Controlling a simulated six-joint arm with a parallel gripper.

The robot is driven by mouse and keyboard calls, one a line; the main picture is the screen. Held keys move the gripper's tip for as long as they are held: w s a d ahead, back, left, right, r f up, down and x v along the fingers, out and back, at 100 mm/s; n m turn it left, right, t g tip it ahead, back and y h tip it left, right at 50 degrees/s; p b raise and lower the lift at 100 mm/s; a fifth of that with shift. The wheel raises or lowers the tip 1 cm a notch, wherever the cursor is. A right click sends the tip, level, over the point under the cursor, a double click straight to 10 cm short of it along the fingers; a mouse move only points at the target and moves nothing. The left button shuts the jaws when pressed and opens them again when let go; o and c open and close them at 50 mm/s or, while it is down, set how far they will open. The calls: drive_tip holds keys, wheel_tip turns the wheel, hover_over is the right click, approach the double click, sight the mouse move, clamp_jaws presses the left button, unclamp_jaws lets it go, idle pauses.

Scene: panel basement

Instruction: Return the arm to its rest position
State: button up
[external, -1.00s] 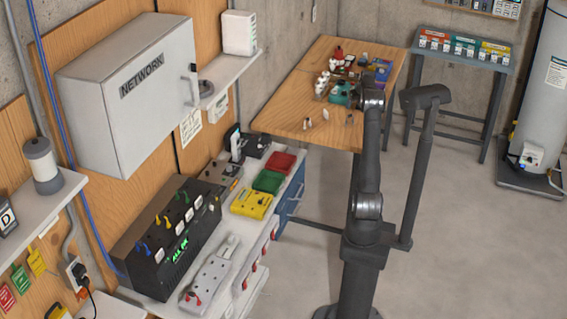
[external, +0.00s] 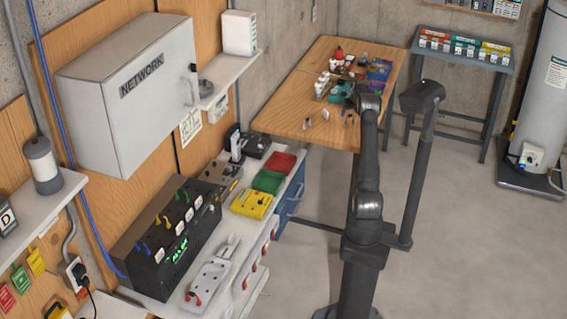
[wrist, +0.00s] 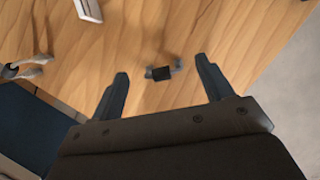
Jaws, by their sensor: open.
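My arm (external: 366,185) stands upright in the external view, its upper end in front of the wooden table. In the wrist view my gripper (wrist: 162,66) is open, its two dark fingers wide apart with nothing held between them. It points down over the wooden tabletop (wrist: 195,25). A small dark object (wrist: 162,73) lies on the wood and shows in the gap between the fingers; the frames do not show contact. In the external view the fingers are hard to make out near the dark wrist.
The wooden table (external: 285,112) holds several small items and a teal object (external: 340,92) near my wrist. A dark post with a head (external: 422,96) stands right of my arm. A workbench with red, green and yellow trays (external: 253,204) is at left.

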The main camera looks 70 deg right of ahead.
drive_tip(key=shift+r, duration=0.3)
